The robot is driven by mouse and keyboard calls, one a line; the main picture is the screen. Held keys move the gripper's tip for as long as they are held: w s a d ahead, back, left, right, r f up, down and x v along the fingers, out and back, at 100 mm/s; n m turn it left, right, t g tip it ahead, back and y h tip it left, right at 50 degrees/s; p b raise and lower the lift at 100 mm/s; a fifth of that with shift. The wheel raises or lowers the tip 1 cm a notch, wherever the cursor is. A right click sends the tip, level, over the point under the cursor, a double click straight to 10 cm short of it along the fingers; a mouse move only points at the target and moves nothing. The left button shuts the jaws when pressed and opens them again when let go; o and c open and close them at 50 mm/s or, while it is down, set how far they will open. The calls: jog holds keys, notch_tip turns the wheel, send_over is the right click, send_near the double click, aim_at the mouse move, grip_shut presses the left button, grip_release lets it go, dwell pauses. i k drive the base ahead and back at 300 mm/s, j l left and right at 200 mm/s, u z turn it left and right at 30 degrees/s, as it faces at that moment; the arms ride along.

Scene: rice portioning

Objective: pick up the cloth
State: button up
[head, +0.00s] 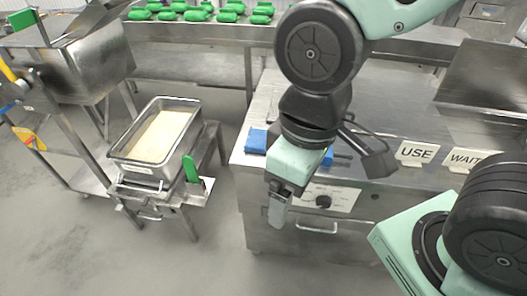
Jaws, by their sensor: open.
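A folded blue cloth (257,141) appears to lie on the left front corner of the steel counter (385,85). My gripper (278,212) hangs in front of the counter's front face, lower in the picture and a little right of the cloth, apart from it. It is open, with nothing seen between its fingers, which overlap from this angle. A second blue piece (328,158) shows just right of my wrist, partly hidden by it; I cannot tell what it is.
A dark scoop-like tool (372,160) lies right of my wrist, near the "USE" (416,154) and "WAIT" (466,159) signs. A pan of rice (197,112) stands on a steel stand at left. Green bundles (229,17) line the back shelf. Floor between stand and counter is clear.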

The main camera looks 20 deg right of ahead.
aim_at(256, 140)
jog(key=k, duration=0.15)
jog(key=i+j, duration=0.3)
jog(key=j, duration=0.2)
jog(key=i+j, duration=0.35)
jog(key=j, duration=0.15)
jog(key=i+j, duration=0.3)
jog(key=j, duration=0.2)
